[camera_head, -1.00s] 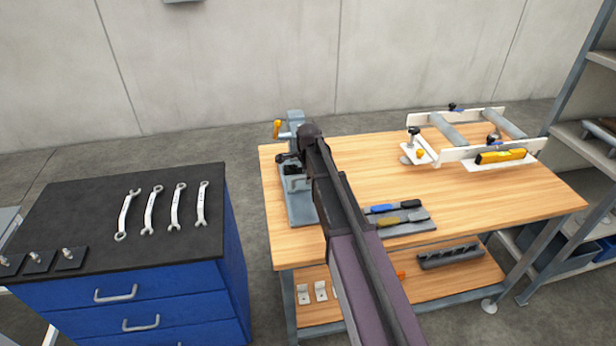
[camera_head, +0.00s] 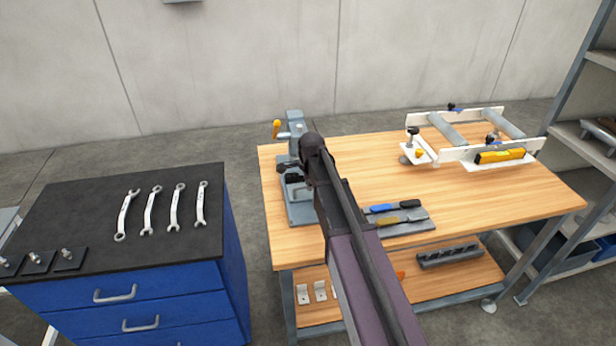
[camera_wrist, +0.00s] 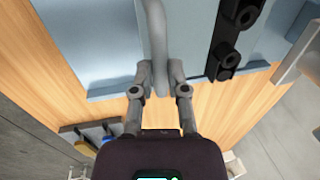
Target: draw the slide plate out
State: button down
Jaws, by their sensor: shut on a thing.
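The blue-grey device (camera_head: 295,125) stands at the left end of the workbench, with a yellow-orange knob (camera_head: 277,127) at its upper left. In the wrist view my gripper (camera_wrist: 158,75) is shut on a curved grey handle (camera_wrist: 157,35), with one finger on each side. Pale blue-grey plate surfaces (camera_wrist: 95,40) lie to the left and right of the handle. I cannot tell which surface is the slide plate. In the head view my arm crosses in front of the bench and hides part of the device's right side and the grip.
A black block with round holes (camera_wrist: 235,35) is right of the handle. Blue- and yellow-handled tools (camera_head: 400,215) lie on the bench (camera_head: 470,205). A white-sided roller frame (camera_head: 470,145) stands at the right. A blue cabinet (camera_head: 120,290) with several wrenches is at the left.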

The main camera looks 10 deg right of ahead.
jog(key=s, duration=0.9)
jog(key=shift+w, duration=0.1)
jog(key=c, duration=0.7)
grip_release()
jog(key=shift+o, duration=0.2)
